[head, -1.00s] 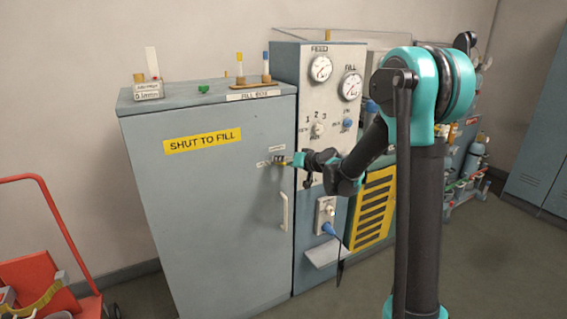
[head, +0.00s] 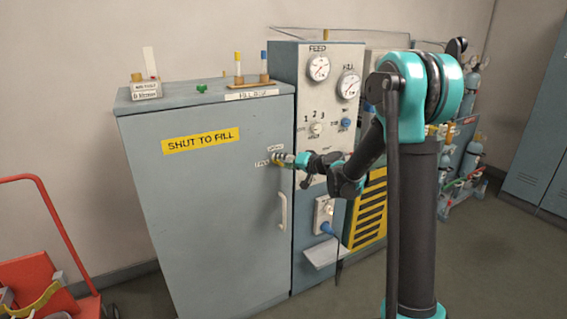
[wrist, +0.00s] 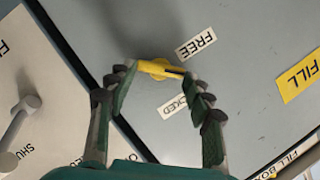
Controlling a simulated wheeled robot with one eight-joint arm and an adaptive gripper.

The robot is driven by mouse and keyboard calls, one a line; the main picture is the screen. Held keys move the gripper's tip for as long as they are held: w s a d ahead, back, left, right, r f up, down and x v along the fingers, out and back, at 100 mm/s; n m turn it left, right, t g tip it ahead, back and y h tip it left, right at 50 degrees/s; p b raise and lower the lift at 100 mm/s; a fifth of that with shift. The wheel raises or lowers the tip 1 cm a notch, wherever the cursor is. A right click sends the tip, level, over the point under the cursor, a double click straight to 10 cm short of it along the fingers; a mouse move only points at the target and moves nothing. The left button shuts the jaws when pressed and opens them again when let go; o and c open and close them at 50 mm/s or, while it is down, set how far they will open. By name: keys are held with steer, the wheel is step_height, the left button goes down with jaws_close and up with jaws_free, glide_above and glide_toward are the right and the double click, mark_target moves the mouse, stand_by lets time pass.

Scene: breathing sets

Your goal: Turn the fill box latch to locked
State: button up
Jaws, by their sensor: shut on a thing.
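The fill box (head: 215,205) is a grey cabinet with a shut door. Its small yellow latch (wrist: 160,68) sits on the door between my fingertips, near the FREE label (wrist: 196,43) and a partly covered label reading "...CKED" (wrist: 172,106). In the wrist view the latch lies roughly crosswise between the two labels; I cannot tell its exact setting. My gripper (wrist: 158,74) is shut on the latch, with a fingertip at each end of it. In the head view my gripper (head: 287,160) reaches the door from the right and hides most of the latch.
A white door handle (head: 283,211) is below the latch. A gauge panel (head: 318,100) with knobs stands just right of the box. Small items (head: 145,88) sit on the box top. A red trolley (head: 40,275) is at front left. Open floor lies in front.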

steer(key=o, duration=1.1)
steer(key=shift+o, duration=0.2)
steer(key=v, duration=1.2)
steer(key=shift+d, duration=0.1)
